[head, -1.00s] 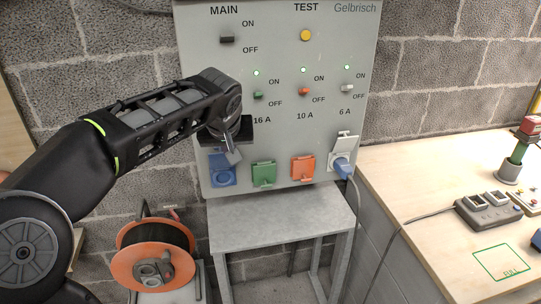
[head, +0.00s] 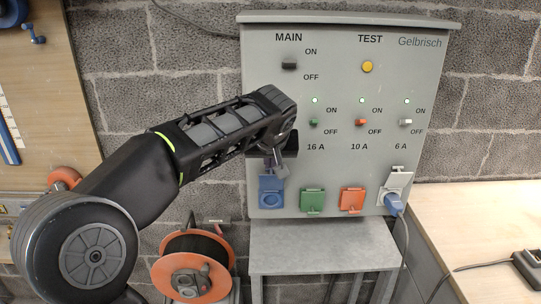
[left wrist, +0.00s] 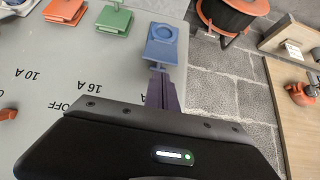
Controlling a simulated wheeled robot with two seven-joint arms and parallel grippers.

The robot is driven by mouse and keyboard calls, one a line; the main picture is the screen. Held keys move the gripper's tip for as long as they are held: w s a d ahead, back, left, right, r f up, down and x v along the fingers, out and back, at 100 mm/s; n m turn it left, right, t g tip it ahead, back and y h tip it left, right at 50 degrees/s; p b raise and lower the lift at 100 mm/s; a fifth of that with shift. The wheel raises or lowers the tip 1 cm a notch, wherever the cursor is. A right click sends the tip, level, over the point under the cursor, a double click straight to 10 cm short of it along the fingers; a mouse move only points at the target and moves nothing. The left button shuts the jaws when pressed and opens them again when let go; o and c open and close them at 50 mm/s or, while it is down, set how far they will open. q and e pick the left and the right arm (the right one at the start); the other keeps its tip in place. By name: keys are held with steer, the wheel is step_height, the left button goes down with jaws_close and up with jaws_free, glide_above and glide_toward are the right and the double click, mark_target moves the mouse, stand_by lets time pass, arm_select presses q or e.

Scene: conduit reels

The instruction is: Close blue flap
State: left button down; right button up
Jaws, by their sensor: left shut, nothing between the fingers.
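The blue socket (head: 271,199) is at the lower left of the grey panel, its round face uncovered. Its blue flap (head: 270,183) appears raised above that face, partly hidden by my fingers. In the left wrist view the blue socket (left wrist: 162,36) appears upside down, just beyond my fingertips. My left gripper (head: 279,168) is shut and empty, with its fingertips pointing down at the top of the blue socket. It also shows in the left wrist view (left wrist: 160,80). I cannot tell whether the fingers touch the flap. My right gripper is not in view.
A green socket (head: 312,201) and an orange socket (head: 351,200) sit to the right, lids down. A blue plug (head: 394,203) is in the white socket, with its cable hanging. A grey table (head: 320,236) stands below the panel. An orange reel (head: 187,278) stands lower left.

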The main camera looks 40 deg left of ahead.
mark_target(271, 178)
arm_select(q)
steer(key=shift+x, duration=2.45)
steer(key=shift+a, duration=0.1)
